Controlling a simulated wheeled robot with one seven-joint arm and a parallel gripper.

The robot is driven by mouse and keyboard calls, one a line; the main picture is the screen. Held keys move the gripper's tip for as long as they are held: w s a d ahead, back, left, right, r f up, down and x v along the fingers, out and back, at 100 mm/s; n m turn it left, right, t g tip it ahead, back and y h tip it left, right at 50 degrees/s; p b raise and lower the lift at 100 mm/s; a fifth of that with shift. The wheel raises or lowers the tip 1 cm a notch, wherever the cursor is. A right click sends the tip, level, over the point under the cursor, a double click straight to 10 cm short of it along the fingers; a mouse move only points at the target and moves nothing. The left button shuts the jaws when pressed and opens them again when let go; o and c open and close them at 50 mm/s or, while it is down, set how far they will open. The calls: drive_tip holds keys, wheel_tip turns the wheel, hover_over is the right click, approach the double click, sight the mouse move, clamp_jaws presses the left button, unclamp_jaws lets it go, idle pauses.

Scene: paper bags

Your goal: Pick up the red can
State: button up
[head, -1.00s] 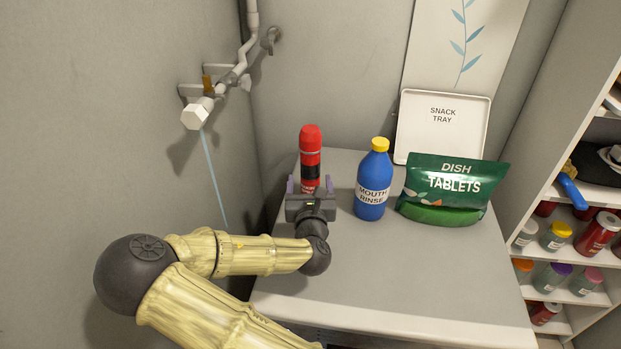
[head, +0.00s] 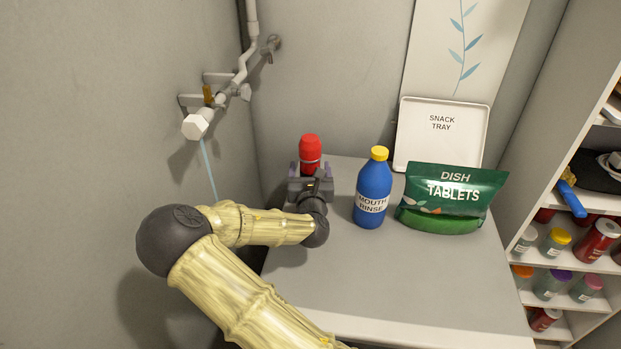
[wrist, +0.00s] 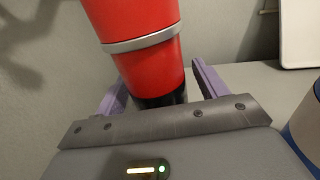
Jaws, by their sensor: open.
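The red can (head: 310,147), a tall cylinder with a dark band, stands upright at the back left of the grey table. My gripper (head: 310,168) is level with its lower part and hides its base in the head view. In the wrist view the red can (wrist: 147,66) shows a silver ring and a black lower end. The two purple fingers of my gripper (wrist: 158,84) are apart, one on each side of the can, with gaps visible. The can's top is cut off there.
A blue mouth rinse bottle (head: 372,190) stands right of the can. A green dish tablets bag (head: 450,197) and a white snack tray (head: 442,148) are farther right. A wall pipe (head: 243,65) is at left. The table's front (head: 400,285) is clear.

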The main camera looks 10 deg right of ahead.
sight(310, 137)
drive_tip(key=shift+w, duration=0.25)
drive_tip(key=shift+c, duration=0.2)
drive_tip(key=c, duration=1.2)
wheel_tip(310, 137, up, 10)
drive_tip(key=shift+r+p, duration=0.1)
drive_tip(key=shift+p, duration=0.4)
